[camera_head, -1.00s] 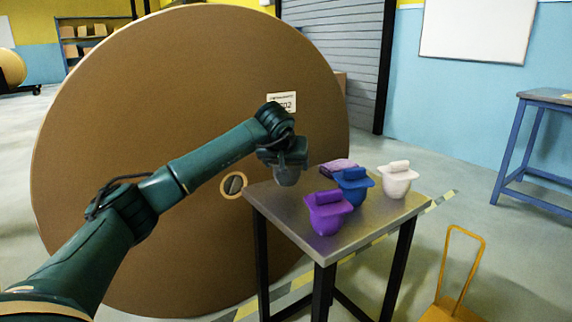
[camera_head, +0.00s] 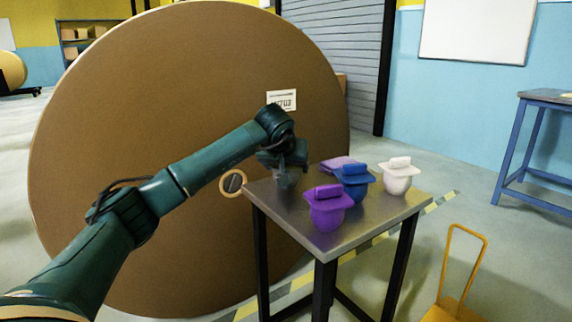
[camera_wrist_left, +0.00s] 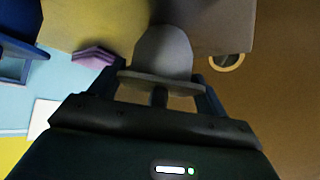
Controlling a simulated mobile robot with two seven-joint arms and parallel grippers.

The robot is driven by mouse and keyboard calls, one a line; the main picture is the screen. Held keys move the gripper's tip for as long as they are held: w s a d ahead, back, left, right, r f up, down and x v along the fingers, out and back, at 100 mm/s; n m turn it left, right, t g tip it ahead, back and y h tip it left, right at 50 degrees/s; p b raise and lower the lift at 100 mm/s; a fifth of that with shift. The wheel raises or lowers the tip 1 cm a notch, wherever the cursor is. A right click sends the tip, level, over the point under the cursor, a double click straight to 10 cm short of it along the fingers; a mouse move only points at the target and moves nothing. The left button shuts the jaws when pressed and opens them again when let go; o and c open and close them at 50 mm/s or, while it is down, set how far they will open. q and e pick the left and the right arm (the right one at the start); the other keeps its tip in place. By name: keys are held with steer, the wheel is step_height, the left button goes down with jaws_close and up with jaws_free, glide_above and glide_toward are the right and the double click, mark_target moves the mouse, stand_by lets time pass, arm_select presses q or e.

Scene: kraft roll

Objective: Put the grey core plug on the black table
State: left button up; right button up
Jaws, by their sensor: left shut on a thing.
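The grey core plug (camera_wrist_left: 163,52) is held in my left gripper (camera_wrist_left: 158,92), whose fingers close on it below its wide flange in the left wrist view. In the head view my left gripper (camera_head: 283,163) points down at the left back part of the black table (camera_head: 345,240), a metal-topped table with black legs. The grey plug (camera_head: 287,181) shows faintly beneath the gripper; whether it touches the tabletop cannot be told. My right gripper is in neither view.
A purple plug (camera_head: 328,210), a blue plug (camera_head: 354,184) and a white plug (camera_head: 398,180) stand on the table. A folded purple cloth (camera_head: 338,164) lies behind them. The huge kraft roll (camera_head: 150,130), with its core hole (camera_head: 233,184), stands close behind. A yellow trolley (camera_head: 455,300) is at front right.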

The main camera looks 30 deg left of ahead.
arm_select(q)
steer(key=shift+f, duration=0.5)
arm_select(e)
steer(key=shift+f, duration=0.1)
arm_select(q)
steer(key=o, duration=1.1)
steer(key=shift+o, duration=0.2)
steer(key=shift+s+r, duration=0.1)
steer(key=shift+r, duration=0.05)
steer(key=p+v, duration=0.4)
steer(key=v, duration=0.9)
steer(key=shift+p, duration=0.35)
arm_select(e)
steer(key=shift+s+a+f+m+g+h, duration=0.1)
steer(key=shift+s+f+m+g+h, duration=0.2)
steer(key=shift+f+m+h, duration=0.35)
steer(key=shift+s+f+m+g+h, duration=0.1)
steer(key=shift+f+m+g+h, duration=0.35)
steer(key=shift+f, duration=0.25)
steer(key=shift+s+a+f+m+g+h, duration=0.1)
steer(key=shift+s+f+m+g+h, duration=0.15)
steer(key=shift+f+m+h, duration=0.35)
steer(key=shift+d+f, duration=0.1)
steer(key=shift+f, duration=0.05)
